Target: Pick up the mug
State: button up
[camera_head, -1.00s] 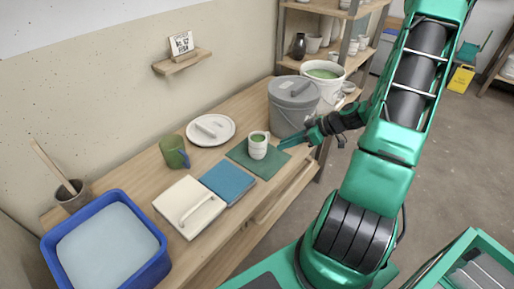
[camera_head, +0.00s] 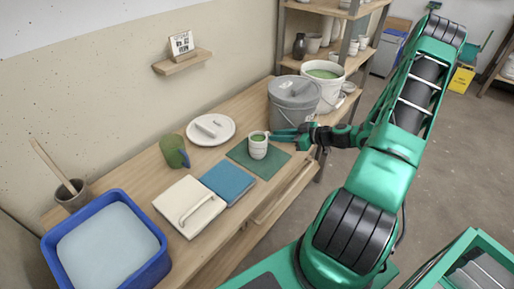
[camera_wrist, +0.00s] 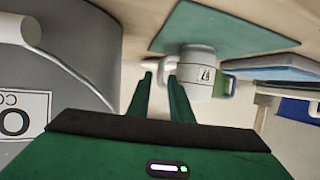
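A white mug (camera_head: 258,147) with green inside stands upright on the dark green mat (camera_head: 272,165). In the wrist view the white mug (camera_wrist: 198,76) bears a small dark label, and its handle faces my gripper. My gripper (camera_head: 272,138) is at the mug's right side, level with its upper part. In the wrist view my gripper's fingers (camera_wrist: 161,78) are apart, with the handle near or between the tips; contact cannot be told. A green mug (camera_head: 173,150) with a blue handle is farther left and looks tilted.
A grey lidded bucket (camera_head: 293,103) stands close behind my gripper, and fills the left of the wrist view. A white plate (camera_head: 212,130), a blue tile (camera_head: 228,182), a cream board with a handle (camera_head: 188,207) and a blue tub (camera_head: 62,267) share the bench.

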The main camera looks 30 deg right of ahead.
aim_at(268, 135)
jog(key=x, duration=0.5)
jog(key=shift+c, duration=0.2)
grip_shut()
dwell(1.2)
